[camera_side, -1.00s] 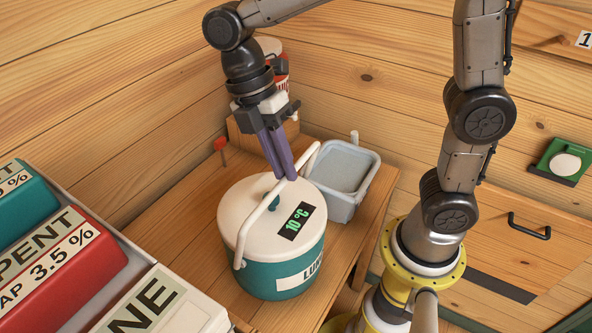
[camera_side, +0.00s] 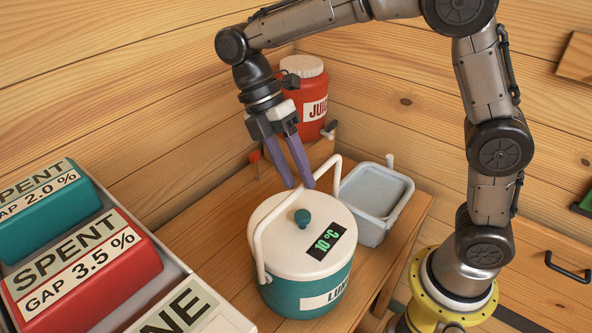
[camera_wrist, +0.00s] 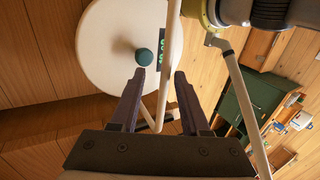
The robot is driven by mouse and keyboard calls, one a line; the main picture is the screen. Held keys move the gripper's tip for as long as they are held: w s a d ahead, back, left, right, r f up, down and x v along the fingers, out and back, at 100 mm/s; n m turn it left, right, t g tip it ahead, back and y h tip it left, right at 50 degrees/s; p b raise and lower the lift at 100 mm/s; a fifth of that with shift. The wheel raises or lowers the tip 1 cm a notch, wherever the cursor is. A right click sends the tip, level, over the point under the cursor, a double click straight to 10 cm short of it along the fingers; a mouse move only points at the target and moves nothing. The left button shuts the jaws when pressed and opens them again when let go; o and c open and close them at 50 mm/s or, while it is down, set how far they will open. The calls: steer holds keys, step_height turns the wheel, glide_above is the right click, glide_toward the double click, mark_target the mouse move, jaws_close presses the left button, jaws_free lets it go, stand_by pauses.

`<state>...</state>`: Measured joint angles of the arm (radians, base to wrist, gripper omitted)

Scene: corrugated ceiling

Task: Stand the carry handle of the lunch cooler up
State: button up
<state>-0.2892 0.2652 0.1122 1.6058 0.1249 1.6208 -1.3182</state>
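The lunch cooler (camera_side: 322,291) is teal with a white lid (camera_side: 285,240), a teal knob (camera_side: 302,217) and a 10 °C display. It stands upright on the wooden table.
A grey tub (camera_side: 376,190) stands right of the cooler. A red juice jug (camera_side: 302,100) stands behind. Red and teal cartridges in a tray (camera_side: 170,265) fill the left. A wooden wall closes off the back.

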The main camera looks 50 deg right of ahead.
steer(key=shift+r, duration=0.15)
steer(key=v, duration=0.7)
steer(key=shift+w+r, duration=0.1)
steer(key=shift+r, duration=0.05)
steer(key=s+d+r+m+t+y, duration=0.1)
steer(key=s+d+r+m+t, duration=0.1)
steer(key=s+d+r, duration=0.3)
steer(key=s+d+r+m+t, duration=0.1)
steer(key=s+d+m+t, duration=0.15)
steer(key=s, duration=0.45)
steer(key=s+d+f+m+t, duration=0.2)
steer(key=f+m+t, duration=0.1)
steer(key=f+m, duration=0.2)
steer(key=s+d+f+m+t+h, duration=0.1)
steer(key=s+d+f+m+t, duration=0.1)
steer(key=f+m, duration=0.4)
steer(key=shift+s+d+m+t, duration=0.15)
steer(key=shift+s+m+t, duration=0.55)
steer(key=shift+m, duration=0.65)
